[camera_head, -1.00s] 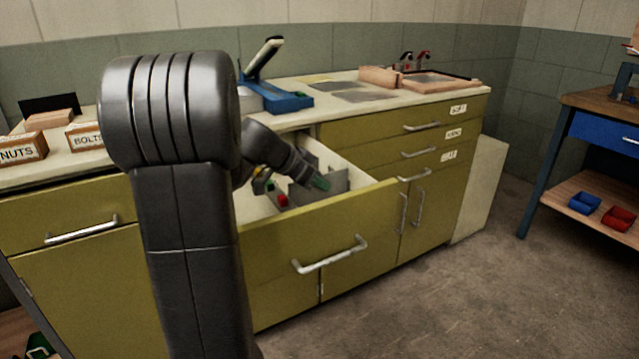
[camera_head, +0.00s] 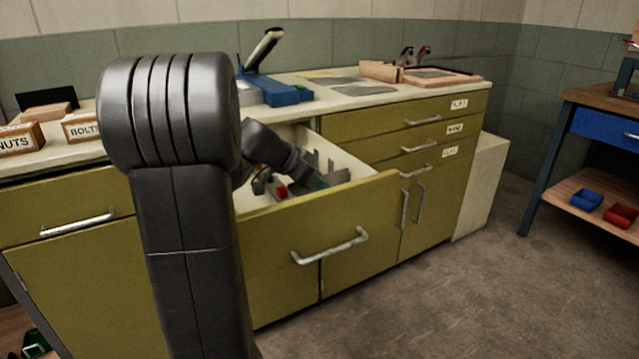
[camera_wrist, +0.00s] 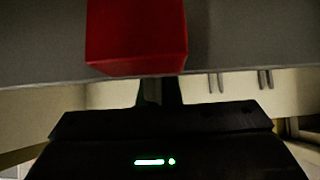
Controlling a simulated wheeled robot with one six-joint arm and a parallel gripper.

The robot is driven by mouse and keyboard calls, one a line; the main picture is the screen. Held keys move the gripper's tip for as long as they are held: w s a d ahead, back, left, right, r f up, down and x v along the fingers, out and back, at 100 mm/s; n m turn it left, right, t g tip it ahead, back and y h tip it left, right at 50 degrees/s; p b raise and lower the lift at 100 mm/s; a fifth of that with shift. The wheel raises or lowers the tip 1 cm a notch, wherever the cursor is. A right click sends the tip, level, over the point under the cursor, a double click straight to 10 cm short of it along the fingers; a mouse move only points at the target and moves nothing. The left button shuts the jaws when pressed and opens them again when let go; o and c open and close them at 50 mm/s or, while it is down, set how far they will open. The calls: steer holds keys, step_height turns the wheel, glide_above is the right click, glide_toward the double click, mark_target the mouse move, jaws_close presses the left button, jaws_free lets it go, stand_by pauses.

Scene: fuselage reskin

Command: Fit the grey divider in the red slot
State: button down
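The grey divider (camera_wrist: 245,40) spans the top of the wrist view as a wide plate, its edge slightly tilted. My gripper (camera_wrist: 160,90) meets this edge near its middle and looks shut on it; the contact is partly hidden. A red block (camera_wrist: 135,35) overlaps the plate, close to the camera. In the head view my gripper (camera_head: 312,182) is down inside the open drawer, and its front is partly hidden by the drawer's front panel. A small red piece (camera_head: 282,192) shows left of it in the drawer. I cannot tell whether the divider is in a slot.
The olive drawer (camera_head: 335,232) is pulled out, with pale inner walls. Dark slot-like marks (camera_wrist: 213,83) show on a pale wall in the wrist view. A blue tool (camera_head: 285,92) stands on the counter (camera_head: 345,115) above. My arm hides the drawer's left part.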

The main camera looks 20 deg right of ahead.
steer(key=shift+f, duration=0.2)
steer(key=c, duration=1.5)
jaws_free()
steer(key=shift+r, duration=0.1)
steer(key=shift+c, duration=0.2)
steer(key=w+p+v, duration=0.1)
steer(key=p+v, duration=0.2)
steer(key=v, duration=1)
steer(key=shift+s+a+r, duration=0.3)
steer(key=shift+s, duration=0.2)
steer(key=b+x, duration=0.3)
steer(key=x, duration=1.1)
steer(key=shift+r, duration=0.25)
